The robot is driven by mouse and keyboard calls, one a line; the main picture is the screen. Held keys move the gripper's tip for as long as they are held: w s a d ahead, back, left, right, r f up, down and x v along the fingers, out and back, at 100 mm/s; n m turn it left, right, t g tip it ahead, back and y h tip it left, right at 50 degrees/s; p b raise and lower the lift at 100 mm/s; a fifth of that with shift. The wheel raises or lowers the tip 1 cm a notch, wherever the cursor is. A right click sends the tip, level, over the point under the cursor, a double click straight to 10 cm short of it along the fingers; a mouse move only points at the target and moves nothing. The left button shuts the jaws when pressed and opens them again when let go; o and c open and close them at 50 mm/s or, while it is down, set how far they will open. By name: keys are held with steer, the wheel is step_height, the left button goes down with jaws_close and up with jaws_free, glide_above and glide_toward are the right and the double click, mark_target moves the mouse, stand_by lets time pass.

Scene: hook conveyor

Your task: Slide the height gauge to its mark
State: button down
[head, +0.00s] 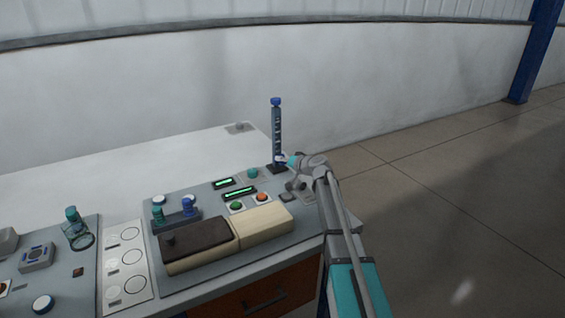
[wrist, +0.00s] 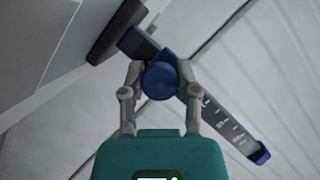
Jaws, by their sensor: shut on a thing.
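The height gauge (head: 276,130) is an upright dark blue post with pale scale marks and a blue cap, standing on a dark base at the back right of the bench. My gripper (head: 285,160) is at the lower part of the post. In the wrist view, my gripper (wrist: 160,76) is shut with its fingers on either side of a round blue knob (wrist: 160,81) on the gauge's slider. The scale of the height gauge (wrist: 228,125) runs to the lower right there, and its dark base (wrist: 115,30) is at the top. I cannot make out which mark is the target.
A control panel (head: 215,255) carries green displays, buttons and a dark-and-cream box (head: 263,226) left of my arm. Blue and teal pieces (head: 188,207) stand behind the box. The white bench top (head: 130,155) is clear at the back left.

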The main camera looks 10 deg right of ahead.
mark_target(276, 153)
steer(key=shift+r, duration=0.15)
step_height(276, 153, up, 3)
steer(key=p, duration=0.3)
steer(key=shift+c, duration=1.7)
jaws_free()
steer(key=shift+w, duration=0.1)
steer(key=shift+f, duration=0.3)
